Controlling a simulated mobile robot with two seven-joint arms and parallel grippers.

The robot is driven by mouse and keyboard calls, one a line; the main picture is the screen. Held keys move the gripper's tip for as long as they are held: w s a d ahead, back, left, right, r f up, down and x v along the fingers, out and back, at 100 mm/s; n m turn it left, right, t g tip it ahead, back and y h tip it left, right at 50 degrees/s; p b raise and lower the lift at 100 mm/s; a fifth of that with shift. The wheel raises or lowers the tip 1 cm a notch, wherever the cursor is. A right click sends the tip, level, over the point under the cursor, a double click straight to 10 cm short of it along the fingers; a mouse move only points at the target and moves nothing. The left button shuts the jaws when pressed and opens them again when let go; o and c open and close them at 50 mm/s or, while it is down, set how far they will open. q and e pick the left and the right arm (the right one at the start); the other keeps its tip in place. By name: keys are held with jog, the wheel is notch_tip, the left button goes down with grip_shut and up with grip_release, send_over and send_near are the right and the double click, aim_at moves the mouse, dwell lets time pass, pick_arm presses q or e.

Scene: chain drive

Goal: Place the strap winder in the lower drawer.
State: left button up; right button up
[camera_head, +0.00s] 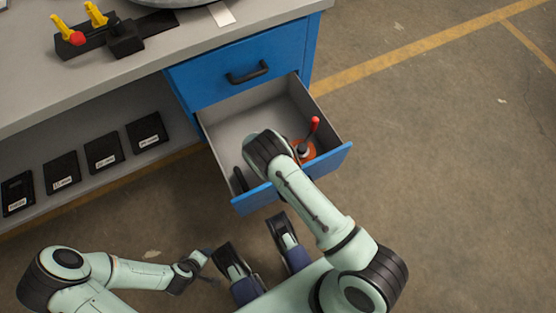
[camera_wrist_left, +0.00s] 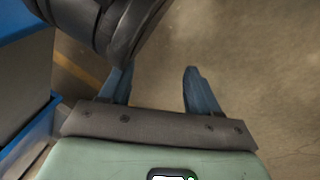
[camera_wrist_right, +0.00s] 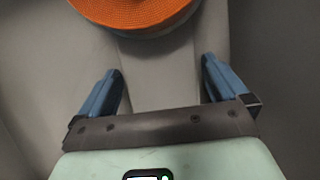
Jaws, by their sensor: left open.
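The strap winder (camera_head: 309,152), with an orange disc and a red-tipped lever, is inside the open lower drawer (camera_head: 335,160), near its front right corner. My right arm hides part of it. The right wrist view shows its orange coil (camera_wrist_right: 135,12) beyond the fingertips. My right gripper (camera_wrist_right: 160,85) is open and empty; in the head view it is hidden behind its wrist, over the drawer. My left gripper (camera_head: 206,267) is low in front of the cabinet, apart from the winder. The left wrist view shows its fingers (camera_wrist_left: 155,80) open and empty over floor.
The blue upper drawer (camera_head: 245,72) is shut, with a black handle. A black fixture with yellow clamps (camera_head: 110,42) stands on the worktop. Several black boxes (camera_head: 104,150) line the shelf at left. The floor to the right is clear.

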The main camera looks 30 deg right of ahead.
jog(key=p+v, duration=0.1)
jog(key=v, duration=0.3)
jog(key=shift+w+r, duration=0.1)
jog(key=shift+r, duration=0.25)
pick_arm(q)
jog(key=r, duration=0.1)
jog(key=d+r+p, duration=0.1)
jog(key=r, duration=0.1)
jog(key=d+r+p, duration=0.1)
jog(key=shift+s+r, duration=0.25)
pick_arm(e)
jog(key=v, duration=0.7)
jog(key=shift+a+r, duration=0.2)
